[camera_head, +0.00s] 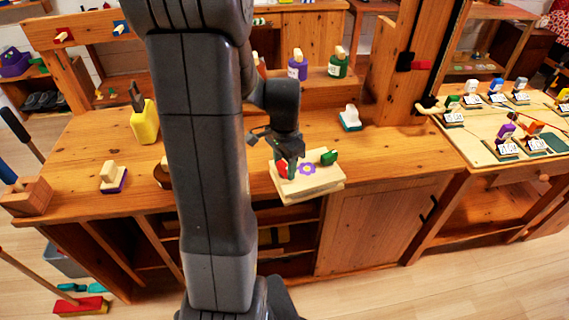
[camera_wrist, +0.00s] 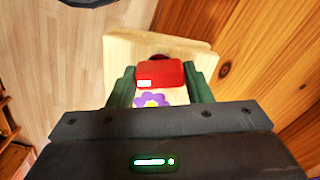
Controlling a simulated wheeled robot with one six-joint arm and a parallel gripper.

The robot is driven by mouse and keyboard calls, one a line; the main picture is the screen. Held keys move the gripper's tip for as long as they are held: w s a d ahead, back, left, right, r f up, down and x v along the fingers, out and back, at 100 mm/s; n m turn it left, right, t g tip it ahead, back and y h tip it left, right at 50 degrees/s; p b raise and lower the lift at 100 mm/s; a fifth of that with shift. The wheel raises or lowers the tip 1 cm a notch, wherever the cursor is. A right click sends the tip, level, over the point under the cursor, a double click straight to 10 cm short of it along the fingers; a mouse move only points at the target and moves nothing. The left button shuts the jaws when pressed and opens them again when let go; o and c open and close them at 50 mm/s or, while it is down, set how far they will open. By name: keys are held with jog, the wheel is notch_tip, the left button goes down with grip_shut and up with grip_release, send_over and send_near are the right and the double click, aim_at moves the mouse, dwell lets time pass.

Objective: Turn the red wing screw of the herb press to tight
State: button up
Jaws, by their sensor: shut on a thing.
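The herb press (camera_head: 318,187) is a pale wooden block of stacked boards with a purple flower on top. It stands at the front edge of the wooden bench, and its pale board (camera_wrist: 120,52) also shows in the wrist view. The red wing screw (camera_wrist: 160,73) lies between my gripper's two green fingers (camera_wrist: 160,88), which are shut on it. In the head view my gripper (camera_head: 286,167) comes down on the left part of the press, with a bit of the red screw (camera_head: 281,168) showing. A green wing screw (camera_head: 329,157) stands on the right part of the press.
A white and teal brush-like object (camera_head: 350,118) stands behind the press. The bench top (camera_head: 400,145) right of the press is clear.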

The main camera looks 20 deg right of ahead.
aim_at(285, 165)
jog(key=shift+m, duration=1.5)
jog(key=o, duration=1)
jog(key=shift+r, duration=0.15)
notch_tip(285, 165, up, 14)
jog(key=shift+f+p, duration=0.2)
jog(key=shift+p, duration=0.25)
jog(key=shift+f, duration=0.15)
